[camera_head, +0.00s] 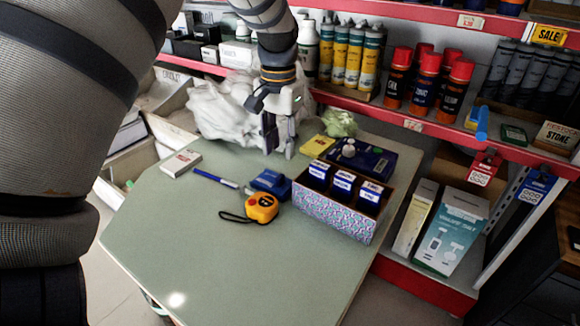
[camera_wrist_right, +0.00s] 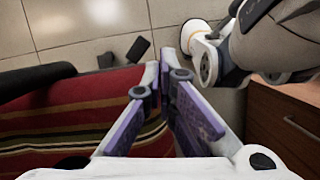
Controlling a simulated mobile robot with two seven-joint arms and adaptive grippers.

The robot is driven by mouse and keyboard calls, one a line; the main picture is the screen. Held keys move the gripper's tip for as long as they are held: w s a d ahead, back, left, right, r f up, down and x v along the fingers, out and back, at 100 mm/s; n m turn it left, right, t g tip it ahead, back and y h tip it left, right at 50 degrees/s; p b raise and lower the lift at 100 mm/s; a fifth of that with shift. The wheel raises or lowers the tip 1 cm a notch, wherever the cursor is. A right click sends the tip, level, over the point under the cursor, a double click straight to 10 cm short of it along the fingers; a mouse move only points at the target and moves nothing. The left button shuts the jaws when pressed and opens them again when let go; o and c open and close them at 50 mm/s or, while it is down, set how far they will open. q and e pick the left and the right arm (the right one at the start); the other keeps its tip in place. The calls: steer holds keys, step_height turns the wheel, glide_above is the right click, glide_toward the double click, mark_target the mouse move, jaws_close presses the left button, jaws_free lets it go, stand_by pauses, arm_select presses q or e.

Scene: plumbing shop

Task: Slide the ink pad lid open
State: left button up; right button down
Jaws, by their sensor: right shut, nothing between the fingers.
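A small blue block (camera_head: 271,184), which looks like the ink pad, lies on the green table (camera_head: 220,260) behind the yellow tape measure. Its lid is too small to make out as open or shut. My left gripper (camera_head: 279,141) points down above the table's far part, behind the blue block and apart from it. Its fingers are spread with nothing seen between them. My right gripper (camera_wrist_right: 161,78) shows only in the right wrist view, shut and empty, away from the table.
A yellow tape measure (camera_head: 262,208) and a blue pen (camera_head: 216,179) lie close to the blue block. A patterned box (camera_head: 335,217) with dark bottles stands right of it. White plastic bags (camera_head: 215,110) are behind. The table's front is clear.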

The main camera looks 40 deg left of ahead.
mark_target(282, 174)
arm_select(q)
step_height(282, 174, down, 8)
steer(key=shift+w, duration=0.1)
jaws_close()
